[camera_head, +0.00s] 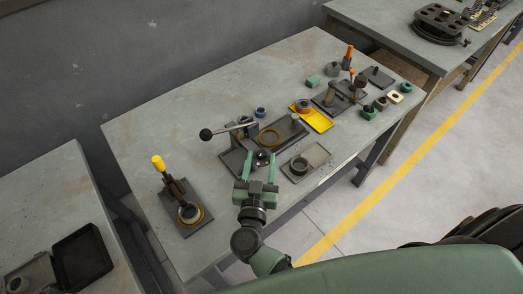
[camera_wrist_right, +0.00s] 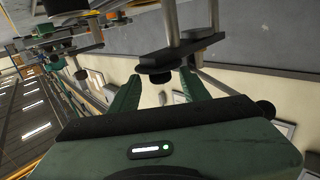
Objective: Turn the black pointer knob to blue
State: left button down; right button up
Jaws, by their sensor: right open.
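My right gripper (camera_head: 260,158) is open at the front edge of the middle bench, in front of the lever press (camera_head: 238,128). A small dark round part (camera_head: 261,156), possibly the black pointer knob, shows between its green fingers. In the right wrist view, the open fingers of my right gripper (camera_wrist_right: 160,76) stand on either side of a short black cylinder (camera_wrist_right: 160,77) under a black bar (camera_wrist_right: 182,54). I cannot tell whether the fingers touch it. No pointer direction or blue mark can be made out. My left gripper is not in view.
A grey tray (camera_head: 319,154) with a dark ring lies right of the gripper. A yellow-handled tool (camera_head: 160,164) on a dark plate stands at left. A yellow tray (camera_head: 318,122) and several small fixtures are farther right. The bench's back left is clear.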

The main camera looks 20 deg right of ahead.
jog(key=shift+x, duration=1.35)
